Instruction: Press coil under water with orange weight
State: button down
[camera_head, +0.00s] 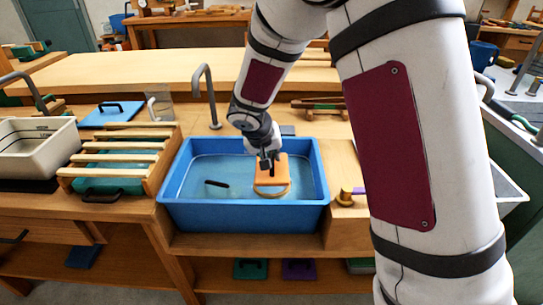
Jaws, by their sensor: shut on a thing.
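The blue basin (245,215) holds water and stands in the wooden bench. My gripper (268,163) reaches down into the basin and is shut on the orange weight (272,175), by what looks like its dark handle. The weight is a flat orange block right of the basin's middle. A tan coil (273,194) shows as a curved band below the weight's near edge. The rest of it is hidden by the weight. I cannot tell whether the weight touches the coil or how deep the coil lies.
A small dark bar (217,184) lies in the basin, left of the weight. A wooden slatted rack (118,155) and a pale tub (35,150) stand to the left. A grey tap (208,95) rises behind the basin. My arm hides much of the right side.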

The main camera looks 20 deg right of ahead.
jog(key=shift+f+b, duration=4.95)
jog(key=shift+b, duration=0.85)
jog(key=c, duration=1.6)
grip_release()
jog(key=shift+o, duration=0.4)
jog(key=o, duration=0.4)
jog(key=shift+o, duration=0.2)
jog(key=shift+r, duration=0.1)
jog(key=shift+r+p, duration=5.75)
jog(key=shift+r, duration=2.7)
